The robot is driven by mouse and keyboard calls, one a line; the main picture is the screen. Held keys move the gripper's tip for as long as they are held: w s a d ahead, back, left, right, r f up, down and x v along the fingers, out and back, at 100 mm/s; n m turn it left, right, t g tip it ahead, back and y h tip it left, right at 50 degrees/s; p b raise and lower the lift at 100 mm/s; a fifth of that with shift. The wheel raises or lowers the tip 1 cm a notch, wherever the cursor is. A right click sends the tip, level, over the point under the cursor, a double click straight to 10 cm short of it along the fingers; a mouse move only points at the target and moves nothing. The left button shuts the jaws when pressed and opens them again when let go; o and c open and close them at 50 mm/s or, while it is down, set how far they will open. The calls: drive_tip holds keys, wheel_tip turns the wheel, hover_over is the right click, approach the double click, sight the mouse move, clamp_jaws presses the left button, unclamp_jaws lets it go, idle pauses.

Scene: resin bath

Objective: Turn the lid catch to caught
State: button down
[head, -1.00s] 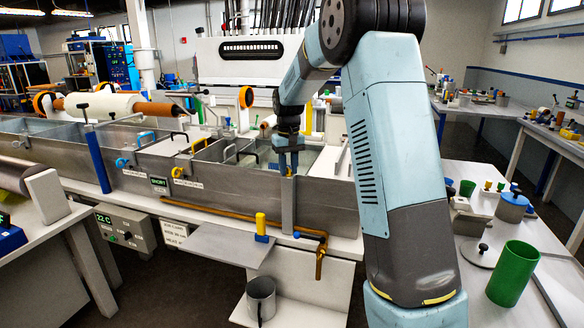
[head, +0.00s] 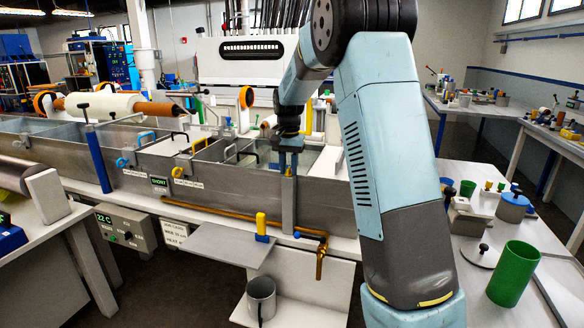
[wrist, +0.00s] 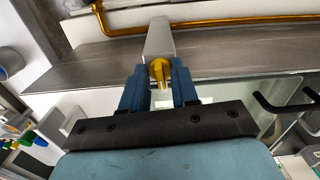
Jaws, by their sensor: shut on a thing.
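The lid catch (wrist: 159,70) is a small yellow turning piece at the top of a grey upright post (wrist: 158,42). In the wrist view it stands between my two blue fingers, pointing roughly along them. My gripper (wrist: 158,92) is shut on it. In the head view my gripper (head: 288,165) points down at the top of the post (head: 288,205), on the front wall of the steel bath (head: 230,190). The fingers hide most of the catch there, so its exact angle is hard to tell.
Black bar handles (wrist: 285,100) stand close to the right of my gripper in the wrist view. A brass pipe (head: 240,216) runs along the bath's front. A grey shelf (head: 215,245) with a yellow-and-blue item (head: 261,228) juts out below. A green cup (head: 512,274) stands at right.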

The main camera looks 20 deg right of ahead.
sight(289, 168)
drive_tip(key=shift+d+r, duration=0.1)
drive_tip(key=c, duration=1.2)
unclamp_jaws()
drive_tip(key=shift+w, duration=0.1)
wheel_tip(289, 168, up, 14)
drive_tip(key=shift+f, duration=0.2)
